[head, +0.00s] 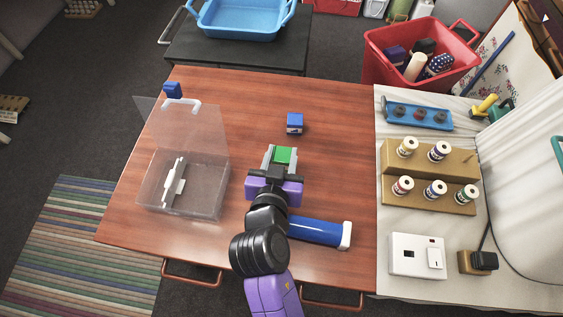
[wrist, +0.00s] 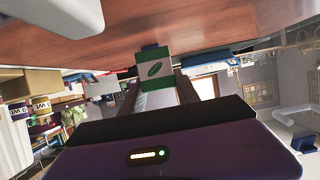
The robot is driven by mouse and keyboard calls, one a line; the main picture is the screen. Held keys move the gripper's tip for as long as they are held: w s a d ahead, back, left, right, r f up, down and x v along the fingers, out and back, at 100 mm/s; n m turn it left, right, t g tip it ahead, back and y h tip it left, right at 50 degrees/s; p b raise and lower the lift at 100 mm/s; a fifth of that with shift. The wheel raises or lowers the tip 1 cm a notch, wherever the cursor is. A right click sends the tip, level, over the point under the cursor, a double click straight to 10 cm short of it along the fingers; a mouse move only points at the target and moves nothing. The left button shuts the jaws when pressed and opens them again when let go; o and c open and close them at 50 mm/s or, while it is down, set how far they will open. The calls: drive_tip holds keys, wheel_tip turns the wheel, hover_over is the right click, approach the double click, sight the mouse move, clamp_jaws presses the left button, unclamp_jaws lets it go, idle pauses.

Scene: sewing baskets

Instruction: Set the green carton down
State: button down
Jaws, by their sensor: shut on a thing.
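The green carton (head: 283,155) is held between the fingers of my gripper (head: 281,158) above the middle of the wooden table (head: 230,105). In the wrist view the carton (wrist: 153,70) shows a pale face with a green leaf mark, and the gripper's fingers (wrist: 160,92) are on either side of it. The table surface fills the top of that view. I cannot tell whether the carton touches the table. A small blue box (head: 295,123) stands on the table just beyond the carton.
A clear lidded box (head: 184,190), lid raised, stands on the left with a white item inside. A blue cylinder (head: 315,232) lies right of my arm. On the right are a spool rack (head: 430,195) and a red basket (head: 421,53). Table between box and gripper is free.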

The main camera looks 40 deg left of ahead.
sight(282, 164)
drive_tip(key=shift+f, duration=2.05)
drive_tip(key=shift+f+b, duration=0.15)
drive_tip(key=shift+b, duration=0.25)
drive_tip(key=c, duration=0.9)
unclamp_jaws()
drive_tip(key=shift+s+d+r, duration=0.1)
drive_tip(key=shift+s+r, duration=0.1)
drive_tip(key=shift+r, duration=0.05)
drive_tip(key=v, duration=1.1)
drive_tip(key=shift+s+d+r, duration=0.1)
drive_tip(key=shift+s+d, duration=0.05)
drive_tip(key=shift+s, duration=0.1)
